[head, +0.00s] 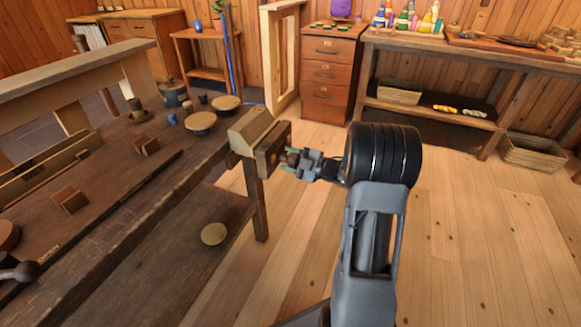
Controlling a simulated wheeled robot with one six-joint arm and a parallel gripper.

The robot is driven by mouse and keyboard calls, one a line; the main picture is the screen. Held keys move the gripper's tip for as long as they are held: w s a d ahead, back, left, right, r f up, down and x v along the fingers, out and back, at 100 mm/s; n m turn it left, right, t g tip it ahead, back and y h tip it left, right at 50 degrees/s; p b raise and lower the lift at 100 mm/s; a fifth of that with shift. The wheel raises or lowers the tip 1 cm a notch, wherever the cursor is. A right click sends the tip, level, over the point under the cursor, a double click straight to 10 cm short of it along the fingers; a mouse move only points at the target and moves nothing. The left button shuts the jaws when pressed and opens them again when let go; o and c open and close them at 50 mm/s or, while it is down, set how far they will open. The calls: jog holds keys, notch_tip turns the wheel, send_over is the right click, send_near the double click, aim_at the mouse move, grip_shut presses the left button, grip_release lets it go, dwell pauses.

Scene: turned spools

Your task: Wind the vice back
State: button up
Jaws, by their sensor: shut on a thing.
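The vice is on the right end of the workbench (110,185). Its pale wooden block (249,128) sits at the bench corner, with a darker outer jaw (272,150) to its right. My gripper (291,163) is at the outer face of that jaw, with its fingers closed around the small vice handle. The fingers and wrist hide most of the handle, so its angle cannot be told. My arm reaches in from the right.
Round wooden pieces (201,121), small blocks (70,200) and pots lie on the bench. A round disc (214,234) lies on its lower shelf. A drawer cabinet (331,75) and a side table (470,52) stand behind. The floor on the right is clear.

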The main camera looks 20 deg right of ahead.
jog(key=n+b, duration=0.6)
jog(key=shift+w+n, duration=0.1)
jog(key=shift+n, duration=0.2)
jog(key=n, duration=0.1)
jog(key=n+b, duration=0.1)
jog(key=n, duration=0.1)
jog(key=shift+r, duration=0.3)
jog(key=n, duration=0.4)
jog(key=shift+r, duration=0.15)
jog(key=n, duration=0.7)
jog(key=shift+a+r, duration=0.1)
jog(key=shift+a, duration=0.1)
jog(key=n, duration=0.6)
jog(key=shift+s+a+n, duration=0.1)
jog(key=shift+s+n, duration=0.15)
jog(key=shift+n, duration=0.15)
jog(key=shift+n, duration=0.3)
jog(key=o, duration=0.9)
